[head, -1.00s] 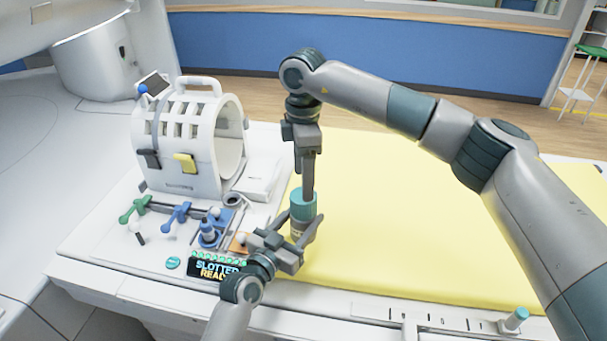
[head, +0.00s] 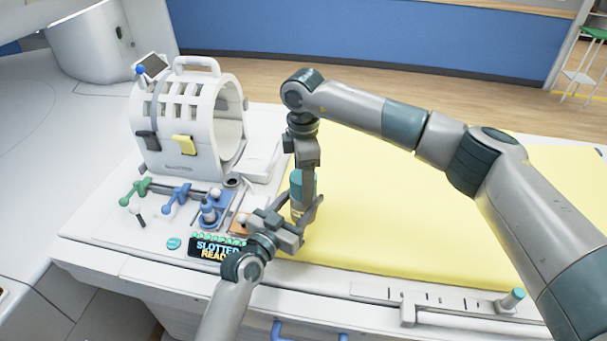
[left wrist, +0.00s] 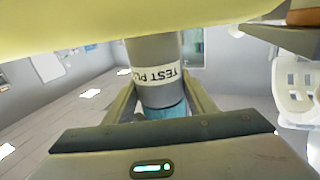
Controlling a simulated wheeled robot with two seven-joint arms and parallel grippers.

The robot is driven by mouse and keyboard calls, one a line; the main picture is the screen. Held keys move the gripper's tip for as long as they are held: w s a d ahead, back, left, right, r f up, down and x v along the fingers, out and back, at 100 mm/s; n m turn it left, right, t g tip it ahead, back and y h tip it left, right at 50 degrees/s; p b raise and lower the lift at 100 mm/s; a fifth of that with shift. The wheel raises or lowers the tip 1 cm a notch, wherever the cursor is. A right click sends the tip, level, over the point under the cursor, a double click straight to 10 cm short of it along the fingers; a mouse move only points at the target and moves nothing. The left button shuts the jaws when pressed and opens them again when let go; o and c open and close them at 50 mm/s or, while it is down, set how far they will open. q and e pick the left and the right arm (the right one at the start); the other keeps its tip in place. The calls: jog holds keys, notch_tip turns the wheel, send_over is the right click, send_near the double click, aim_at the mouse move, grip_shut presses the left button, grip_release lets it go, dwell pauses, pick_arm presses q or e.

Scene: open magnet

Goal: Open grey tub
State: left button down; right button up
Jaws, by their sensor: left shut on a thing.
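The grey tub (head: 297,210) with a teal lid (head: 295,182) stands upright near the left edge of the yellow mat. My left gripper (head: 303,213) is shut on its body from the front. In the left wrist view the grey tub (left wrist: 153,50) shows between the fingers with a white label reading "TEST PL", and its teal lid (left wrist: 165,111) is partly hidden by the gripper. My right gripper (head: 303,176) points straight down at the lid, its fingers overlapping it. I see those fingers edge-on, so their opening and contact are hidden.
The yellow mat (head: 400,230) is clear to the right.

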jog(key=c, duration=1.1)
